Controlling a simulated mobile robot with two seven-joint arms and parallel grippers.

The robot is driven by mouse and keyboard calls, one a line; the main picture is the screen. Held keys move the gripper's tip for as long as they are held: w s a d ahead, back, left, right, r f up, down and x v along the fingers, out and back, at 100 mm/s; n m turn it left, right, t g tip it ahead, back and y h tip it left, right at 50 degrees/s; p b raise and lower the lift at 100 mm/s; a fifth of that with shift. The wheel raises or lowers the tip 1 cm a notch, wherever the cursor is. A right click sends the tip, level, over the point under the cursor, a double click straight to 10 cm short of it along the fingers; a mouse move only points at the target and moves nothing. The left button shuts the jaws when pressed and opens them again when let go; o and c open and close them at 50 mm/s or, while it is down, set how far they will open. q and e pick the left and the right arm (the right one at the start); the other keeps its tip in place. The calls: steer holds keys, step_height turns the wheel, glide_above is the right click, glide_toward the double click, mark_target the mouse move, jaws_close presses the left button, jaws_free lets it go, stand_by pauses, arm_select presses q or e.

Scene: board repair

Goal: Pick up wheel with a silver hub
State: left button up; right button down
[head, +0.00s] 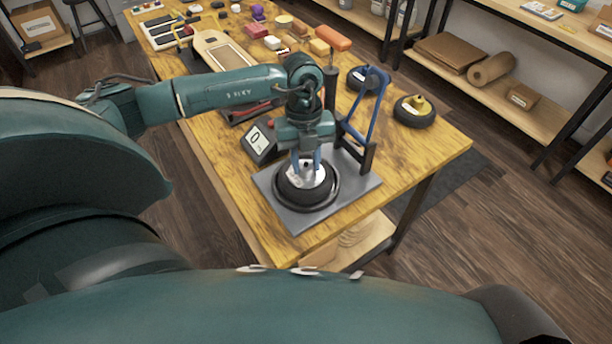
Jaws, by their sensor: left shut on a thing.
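The wheel with a silver hub (304,193) is at the front end of the wooden table, over a grey base plate (355,192). A dark round rim shows around it; I cannot tell whether the wheel touches it. My left gripper (306,170) points down over the wheel's middle, its blue-tipped fingers shut at the silver hub and partly hiding it. My right gripper is not in view.
A wheel with a yellow hub (415,111) and another dark wheel (357,79) lie behind. A blue-framed stand (372,100) rises close right of my gripper. A display reading 0 (256,139) stands left. Tools and blocks crowd the table's far end.

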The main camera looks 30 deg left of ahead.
arm_select(q)
jaws_close()
steer(key=shift+r, duration=0.15)
